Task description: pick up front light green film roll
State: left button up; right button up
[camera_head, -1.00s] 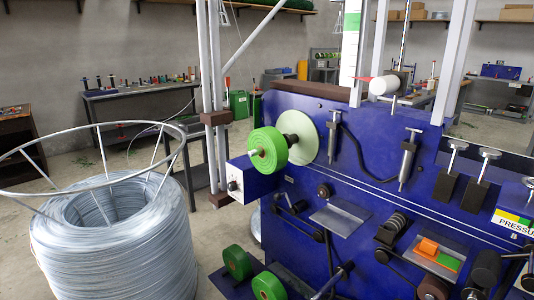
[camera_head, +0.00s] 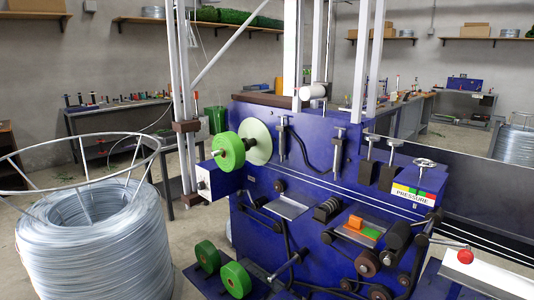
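Two green film rolls sit low at the front of the blue machine: one roll (camera_head: 207,256) is farther back and left, the other roll (camera_head: 236,279) is nearer the front, to its right. Both appear to rest on a dark low plate (camera_head: 190,274). Another green film roll (camera_head: 228,151) is mounted on a spindle in front of a pale green disc (camera_head: 257,142) at the machine's upper left. Neither of my grippers shows in the head view.
The blue wire-twisting machine (camera_head: 300,160) fills the middle. A big coil of silver wire (camera_head: 95,250) with a ring frame stands at the left. A white surface with a red knob (camera_head: 465,256) is at lower right. Grey floor shows between coil and machine.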

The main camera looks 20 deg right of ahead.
aim_at(235, 158)
jog(key=i+z, duration=0.15)
jog(key=z, duration=0.3)
jog(key=i+j+z, duration=0.1)
jog(key=z, duration=0.3)
jog(key=i+j+z, duration=0.1)
jog(key=z, duration=0.35)
jog(key=i+j+z, duration=0.1)
jog(key=z, duration=0.35)
